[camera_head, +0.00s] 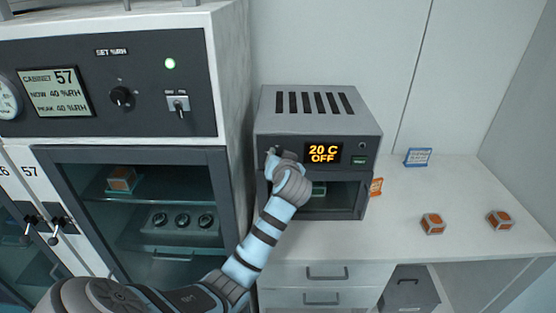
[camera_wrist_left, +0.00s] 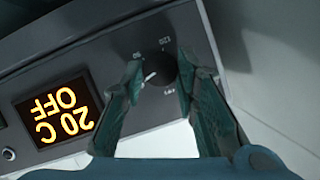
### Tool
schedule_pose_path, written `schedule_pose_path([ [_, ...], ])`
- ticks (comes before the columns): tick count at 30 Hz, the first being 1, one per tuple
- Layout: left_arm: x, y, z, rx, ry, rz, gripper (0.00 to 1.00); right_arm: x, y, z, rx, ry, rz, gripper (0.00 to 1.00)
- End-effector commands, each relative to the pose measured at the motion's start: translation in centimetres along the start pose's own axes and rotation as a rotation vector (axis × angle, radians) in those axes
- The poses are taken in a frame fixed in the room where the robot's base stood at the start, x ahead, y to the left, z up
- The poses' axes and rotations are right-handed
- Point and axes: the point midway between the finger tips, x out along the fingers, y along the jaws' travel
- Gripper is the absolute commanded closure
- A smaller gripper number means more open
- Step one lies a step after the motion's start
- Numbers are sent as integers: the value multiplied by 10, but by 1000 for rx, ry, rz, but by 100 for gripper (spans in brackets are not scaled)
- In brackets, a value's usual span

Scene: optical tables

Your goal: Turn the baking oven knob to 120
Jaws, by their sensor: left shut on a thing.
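The baking oven (camera_head: 318,108) is a grey box on the white bench, with slots in its top and a dark open-looking front. Its display (camera_head: 323,153) reads "20 C OFF" in orange, and it shows upside down in the left wrist view (camera_wrist_left: 58,112). The knob (camera_wrist_left: 160,68) is dark and round with a light pointer mark, and small scale marks surround it. My left gripper (camera_head: 278,154) is at the oven's front, left of the display. In the wrist view its fingers (camera_wrist_left: 158,80) are shut on the knob, one on each side. My right gripper is not in view.
A humidity cabinet (camera_head: 110,85) labelled 57 stands close on the left. Orange-topped small boxes (camera_head: 432,224) (camera_head: 500,220) and a blue-framed card (camera_head: 418,157) are on the bench right of the oven. The bench front there is clear.

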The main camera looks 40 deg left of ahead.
Motion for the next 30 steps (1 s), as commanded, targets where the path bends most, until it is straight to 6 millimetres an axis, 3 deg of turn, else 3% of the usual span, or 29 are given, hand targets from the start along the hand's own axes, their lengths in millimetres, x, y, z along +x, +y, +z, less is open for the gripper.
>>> schedule_pose_path([
  [17, 1, 7, 1, 503, 3, -207, 100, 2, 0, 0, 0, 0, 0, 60],
  [30, 3, 10, 5, 888, 4, -370, 100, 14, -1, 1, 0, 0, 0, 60],
])
